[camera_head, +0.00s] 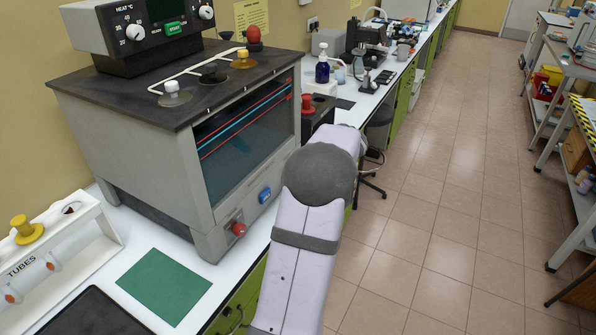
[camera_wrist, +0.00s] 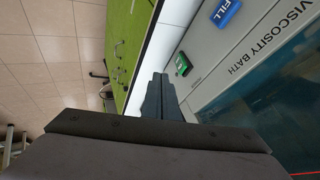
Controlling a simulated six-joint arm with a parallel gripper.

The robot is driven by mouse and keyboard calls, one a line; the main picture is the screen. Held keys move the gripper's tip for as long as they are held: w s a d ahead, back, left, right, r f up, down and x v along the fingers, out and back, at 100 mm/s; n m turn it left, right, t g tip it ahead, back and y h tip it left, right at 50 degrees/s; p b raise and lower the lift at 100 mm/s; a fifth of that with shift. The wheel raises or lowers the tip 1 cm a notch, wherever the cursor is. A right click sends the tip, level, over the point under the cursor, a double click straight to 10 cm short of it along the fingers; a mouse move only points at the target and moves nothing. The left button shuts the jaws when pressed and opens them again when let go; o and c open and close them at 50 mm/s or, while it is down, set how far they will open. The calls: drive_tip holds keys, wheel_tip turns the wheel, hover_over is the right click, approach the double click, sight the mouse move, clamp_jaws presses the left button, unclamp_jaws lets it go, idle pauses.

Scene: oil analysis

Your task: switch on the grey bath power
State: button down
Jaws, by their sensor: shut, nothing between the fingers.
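The grey bath (camera_head: 180,170) stands on the white bench at the left in the head view. Its dark front window shows red and blue lines. In the wrist view its front panel (camera_wrist: 225,55) is lettered VISCOSITY BATH. It carries a green switch (camera_wrist: 183,65) with a dark surround and a blue FILL button (camera_wrist: 226,12). My gripper (camera_wrist: 160,78) is shut and empty, its tips close to the green switch in the picture. I cannot tell whether they touch it. The head view does not show the green switch or my fingers; my arm is in front.
A red knob (camera_head: 238,229) and the blue button (camera_head: 264,194) are low on the bath's front. A heat unit (camera_head: 145,30) sits on its top. A tube rack (camera_head: 60,255) and green mat (camera_head: 165,286) lie nearer on the bench.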

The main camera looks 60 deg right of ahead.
drive_tip(key=w+d+f+p, duration=0.1)
drive_tip(key=w+f, duration=0.1)
drive_tip(key=w+d+f+p, duration=0.1)
drive_tip(key=w+p, duration=0.1)
drive_tip(key=w+d+f+p, duration=0.1)
drive_tip(key=w+f+p, duration=0.1)
drive_tip(key=shift+w+d+f, duration=0.15)
drive_tip(key=shift+w+f, duration=0.15)
drive_tip(key=shift+w+p, duration=0.5)
drive_tip(key=shift+w, duration=0.25)
drive_tip(key=shift+w, duration=0.1)
drive_tip(key=shift+w+r+b, duration=0.2)
drive_tip(key=shift+w+b, duration=0.15)
drive_tip(key=shift+r, duration=0.15)
drive_tip(key=shift+r+p, duration=0.35)
drive_tip(key=shift+r, duration=0.3)
drive_tip(key=shift+s, duration=0.1)
